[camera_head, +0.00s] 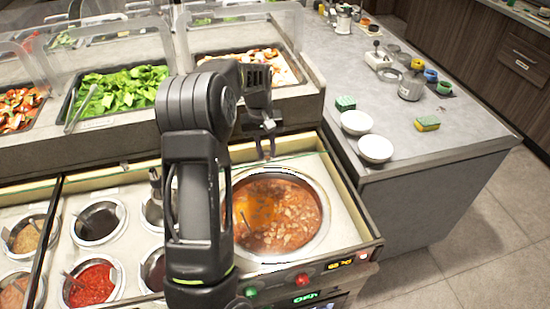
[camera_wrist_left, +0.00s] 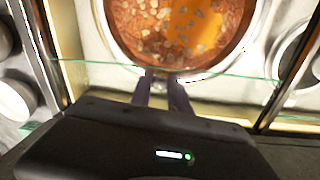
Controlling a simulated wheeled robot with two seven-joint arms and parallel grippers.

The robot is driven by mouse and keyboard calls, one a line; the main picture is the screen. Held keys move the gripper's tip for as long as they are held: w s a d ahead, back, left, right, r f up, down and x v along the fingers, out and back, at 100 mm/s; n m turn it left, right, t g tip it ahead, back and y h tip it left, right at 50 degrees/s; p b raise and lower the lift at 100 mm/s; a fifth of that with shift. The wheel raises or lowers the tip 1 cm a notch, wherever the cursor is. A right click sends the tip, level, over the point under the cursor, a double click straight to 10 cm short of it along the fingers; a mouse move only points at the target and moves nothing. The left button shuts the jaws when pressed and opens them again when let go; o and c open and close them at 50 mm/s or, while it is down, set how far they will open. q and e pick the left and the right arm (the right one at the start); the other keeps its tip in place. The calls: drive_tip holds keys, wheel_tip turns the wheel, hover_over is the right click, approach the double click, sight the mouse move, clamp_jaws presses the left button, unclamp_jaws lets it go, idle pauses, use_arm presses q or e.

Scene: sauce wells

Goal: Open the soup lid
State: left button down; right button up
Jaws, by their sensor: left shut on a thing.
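The soup well (camera_head: 322,196) is a round pot with a pale metal rim, set in the counter and full of orange-brown soup (camera_head: 285,215). The soup shows plainly, and a thin bright edge runs around the well; a clear lid is hard to make out against it. My left gripper (camera_head: 267,148) is at the well's back edge, pointing down. In the left wrist view its fingers (camera_wrist_left: 161,82) are closed together on a small dark piece at the soup's rim, which looks like the lid's handle. My arm hides the well's left side. My right gripper is not in view.
Sauce wells (camera_head: 99,222) with spoons lie to the left. Salad trays (camera_head: 118,92) under clear guards stand behind. White bowls (camera_head: 375,148) and a sponge (camera_head: 428,123) are on the grey counter at right. Control buttons (camera_head: 302,279) sit at the front.

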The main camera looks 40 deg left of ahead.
use_arm(q)
drive_tip(key=shift+w+a, duration=0.1)
drive_tip(key=shift+a, duration=0.1)
drive_tip(key=c, duration=1.2)
unclamp_jaws()
drive_tip(key=shift+c, duration=0.2)
drive_tip(key=shift+s+a+r+b, duration=0.15)
drive_tip(key=shift+r+b, duration=0.15)
drive_tip(key=shift+r, duration=1.65)
drive_tip(key=shift+s+a+r+b, duration=0.1)
drive_tip(key=shift+r+b, duration=0.2)
drive_tip(key=shift+r, duration=1.6)
